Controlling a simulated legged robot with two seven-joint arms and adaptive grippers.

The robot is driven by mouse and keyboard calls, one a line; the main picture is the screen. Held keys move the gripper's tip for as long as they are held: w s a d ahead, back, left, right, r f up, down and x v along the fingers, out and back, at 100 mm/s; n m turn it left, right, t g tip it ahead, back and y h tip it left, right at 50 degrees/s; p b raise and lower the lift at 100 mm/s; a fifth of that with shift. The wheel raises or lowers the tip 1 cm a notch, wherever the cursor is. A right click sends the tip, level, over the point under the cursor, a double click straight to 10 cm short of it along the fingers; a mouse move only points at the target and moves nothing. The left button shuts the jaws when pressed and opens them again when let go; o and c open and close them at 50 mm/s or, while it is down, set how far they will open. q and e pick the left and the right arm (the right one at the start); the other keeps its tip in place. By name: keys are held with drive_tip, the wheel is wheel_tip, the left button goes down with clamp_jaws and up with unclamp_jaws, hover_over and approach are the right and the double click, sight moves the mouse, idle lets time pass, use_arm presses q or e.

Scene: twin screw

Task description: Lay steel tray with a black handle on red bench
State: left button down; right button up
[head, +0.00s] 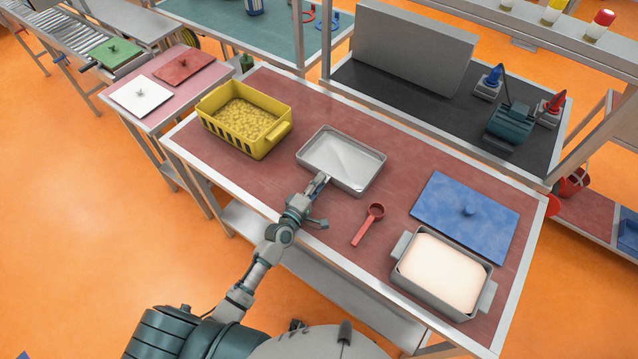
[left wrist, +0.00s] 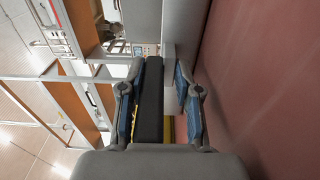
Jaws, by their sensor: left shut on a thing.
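The steel tray (head: 345,158), a shallow grey rectangular pan, is at the middle of the red bench (head: 402,180), level or nearly so. I cannot tell whether its underside touches the bench. My left gripper (head: 322,180) is at the tray's near side. In the left wrist view, my left gripper (left wrist: 158,78) is shut on the tray's black handle (left wrist: 150,100), which lies between the two fingers. The red bench surface (left wrist: 255,85) fills the right of that view, close beside the fingers. The handle is mostly hidden in the head view. My right gripper is not in view.
A yellow bin (head: 240,118) of yellow pieces stands left of the tray. To the right are a red scoop (head: 368,224), a blue lid (head: 466,215) and a grey pan with pale contents (head: 443,272). Bare bench lies between the tray and the blue lid.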

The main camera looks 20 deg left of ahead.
use_arm(q)
drive_tip(key=c, duration=0.7)
unclamp_jaws()
drive_tip(key=shift+a, duration=0.2)
drive_tip(key=shift+s+f, duration=0.1)
drive_tip(key=shift+s+f, duration=0.1)
drive_tip(key=shift+s, duration=0.35)
drive_tip(key=v, duration=1.1)
drive_tip(key=shift+a, duration=0.1)
